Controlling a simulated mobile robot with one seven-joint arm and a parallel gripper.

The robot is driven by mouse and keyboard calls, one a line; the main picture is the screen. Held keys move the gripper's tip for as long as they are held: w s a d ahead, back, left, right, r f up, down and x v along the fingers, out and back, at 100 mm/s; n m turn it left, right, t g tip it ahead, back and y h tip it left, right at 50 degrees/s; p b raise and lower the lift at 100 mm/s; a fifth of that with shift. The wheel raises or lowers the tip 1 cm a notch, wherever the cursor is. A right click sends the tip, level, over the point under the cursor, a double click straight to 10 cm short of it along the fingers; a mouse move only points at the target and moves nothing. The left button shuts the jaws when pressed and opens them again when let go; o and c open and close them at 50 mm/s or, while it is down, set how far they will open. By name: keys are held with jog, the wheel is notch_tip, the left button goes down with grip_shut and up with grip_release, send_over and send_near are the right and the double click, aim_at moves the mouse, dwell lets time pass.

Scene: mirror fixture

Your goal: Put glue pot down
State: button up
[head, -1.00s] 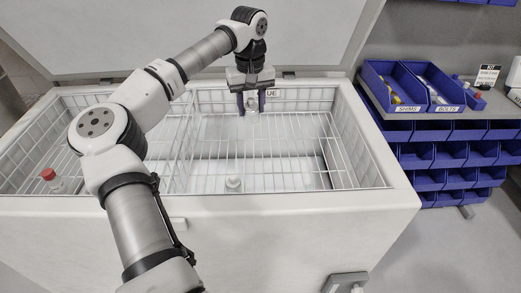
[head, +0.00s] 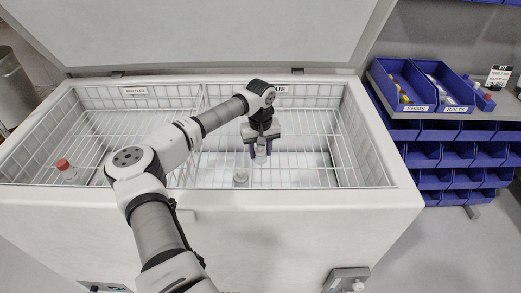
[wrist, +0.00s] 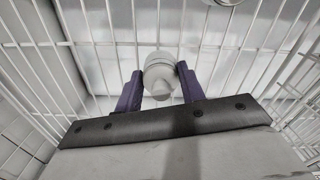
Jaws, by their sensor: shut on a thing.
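My gripper (head: 261,151) is shut on a glue pot (head: 260,153), a small pale pot with a nozzle. The pot shows between the two purple fingers (wrist: 160,92) in the wrist view, its nozzle toward the camera (wrist: 160,75). My gripper is inside the right compartment of the white chest, over the wire basket (head: 310,150) with a label ending in "UE". I cannot tell whether the pot touches the basket floor. A second pale pot (head: 241,176) stands near the front of the same compartment, just left of and nearer than my gripper.
A wire divider separates the left compartment, labelled "BOTTLES" (head: 135,91), where a red-capped bottle (head: 66,170) stands. The raised lid (head: 200,35) is behind. Blue bins (head: 405,88) stand outside at right. The right part of the right compartment is clear.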

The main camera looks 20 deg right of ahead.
jog(key=shift+f, duration=0.3)
jog(key=shift+f, duration=0.1)
jog(key=o, duration=1.2)
notch_tip(320, 180, up, 12)
jog(key=shift+r+b, duration=0.1)
jog(key=shift+b, duration=1)
